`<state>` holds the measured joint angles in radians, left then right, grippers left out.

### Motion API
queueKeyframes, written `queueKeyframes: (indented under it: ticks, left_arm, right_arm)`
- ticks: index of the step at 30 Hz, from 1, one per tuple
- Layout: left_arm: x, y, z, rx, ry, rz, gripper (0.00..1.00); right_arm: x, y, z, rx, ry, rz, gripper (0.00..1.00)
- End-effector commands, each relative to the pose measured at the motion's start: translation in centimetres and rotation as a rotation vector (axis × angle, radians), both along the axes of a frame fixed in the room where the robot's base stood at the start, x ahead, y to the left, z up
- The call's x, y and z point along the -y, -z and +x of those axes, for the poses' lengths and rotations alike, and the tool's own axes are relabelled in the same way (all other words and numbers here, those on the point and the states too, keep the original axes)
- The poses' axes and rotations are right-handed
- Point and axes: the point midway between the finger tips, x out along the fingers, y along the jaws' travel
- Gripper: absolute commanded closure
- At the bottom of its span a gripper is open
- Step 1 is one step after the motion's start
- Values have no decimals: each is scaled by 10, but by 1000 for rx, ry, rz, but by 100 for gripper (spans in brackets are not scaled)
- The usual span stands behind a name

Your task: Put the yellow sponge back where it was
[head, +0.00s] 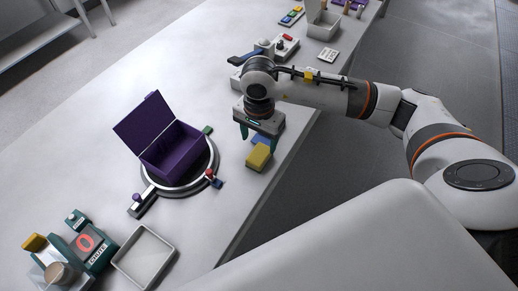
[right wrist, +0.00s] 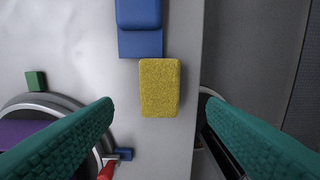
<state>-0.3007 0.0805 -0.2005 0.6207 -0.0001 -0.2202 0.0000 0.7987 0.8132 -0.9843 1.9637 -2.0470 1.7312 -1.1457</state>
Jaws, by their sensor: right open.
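The yellow sponge (head: 258,156) lies on the table near its right edge, in front of a blue block-like object (head: 261,140). In the right wrist view the sponge (right wrist: 160,87) lies flat, touching or almost touching the blue object (right wrist: 140,28). My right gripper (head: 260,143) is above the table by the sponge, pointing down. Its teal fingers (right wrist: 158,120) are wide apart with nothing between them, and the sponge shows beyond the gap between them. My left gripper is in neither view.
An open purple box (head: 172,150) stands on a round base left of the sponge. A small green block (head: 207,130) and a red-and-blue part (head: 213,178) sit at its rim. An empty white tray (head: 145,256) is at the lower left. The table edge is close right of the sponge.

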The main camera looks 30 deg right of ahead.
Motion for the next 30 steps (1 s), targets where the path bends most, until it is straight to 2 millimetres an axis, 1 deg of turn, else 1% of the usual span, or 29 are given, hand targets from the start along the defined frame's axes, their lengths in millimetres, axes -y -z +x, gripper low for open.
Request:
queueKeyframes:
  ticks: [1, 6, 9, 12, 16, 28, 30]
  left_arm:
    - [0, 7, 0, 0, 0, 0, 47]
    - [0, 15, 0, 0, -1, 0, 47]
    - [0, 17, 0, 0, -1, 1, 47]
    - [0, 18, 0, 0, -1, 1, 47]
    - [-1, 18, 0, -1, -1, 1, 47]
    - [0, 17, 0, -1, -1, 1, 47]
    - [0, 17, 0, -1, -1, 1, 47]
  right_arm:
    - [0, -10, 2, 8, -1, 1, 34]
    - [0, -43, 1, 5, 0, -1, 34]
    - [0, -56, 1, 2, 0, 0, 34]
    - [0, -63, 0, 2, 0, 0, 34]
    - [0, -66, 0, -1, 0, -1, 34]
    - [0, -66, 0, 0, 0, 0, 34]
    - [-3, -65, -1, -2, -1, 12, 34]
